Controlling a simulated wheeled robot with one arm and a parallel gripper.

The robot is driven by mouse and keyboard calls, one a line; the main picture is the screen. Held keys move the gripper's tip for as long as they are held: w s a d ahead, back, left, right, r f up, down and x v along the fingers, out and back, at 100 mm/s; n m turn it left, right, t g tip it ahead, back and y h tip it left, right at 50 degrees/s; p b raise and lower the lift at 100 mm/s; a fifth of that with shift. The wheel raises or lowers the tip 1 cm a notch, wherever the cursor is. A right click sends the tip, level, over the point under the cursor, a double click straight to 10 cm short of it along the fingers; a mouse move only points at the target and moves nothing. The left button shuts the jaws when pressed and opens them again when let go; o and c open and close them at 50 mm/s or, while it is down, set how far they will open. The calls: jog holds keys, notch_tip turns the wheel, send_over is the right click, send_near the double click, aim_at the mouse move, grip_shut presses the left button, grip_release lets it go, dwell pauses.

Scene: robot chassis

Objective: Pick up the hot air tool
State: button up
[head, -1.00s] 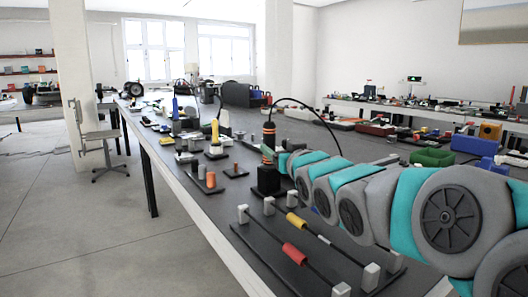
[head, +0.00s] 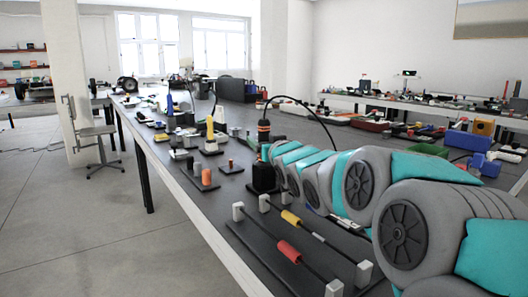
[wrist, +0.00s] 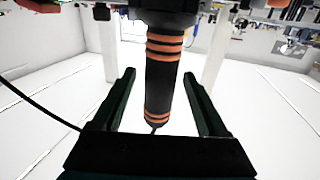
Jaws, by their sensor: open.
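The hot air tool (head: 263,131) is a dark upright cylinder with orange bands and a black cable arching from its top. It stands in a black holder (head: 263,179) on the long dark workbench. My arm reaches in from the right, and its end is close beside the tool. In the wrist view, my gripper (wrist: 158,76) is open, with one dark finger on each side of the orange-banded tool (wrist: 163,62). Gaps show between the tool and both fingers. In the head view, my arm partly hides the gripper.
Rods with a red sleeve (head: 289,251) and a yellow sleeve (head: 291,218) lie between grey posts near the bench's front. Small blocks and an orange-topped piece (head: 206,176) stand left of the holder. A green bin (head: 424,149) and blue box (head: 469,141) are behind my arm.

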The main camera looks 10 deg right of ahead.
grip_shut()
dwell(0.6)
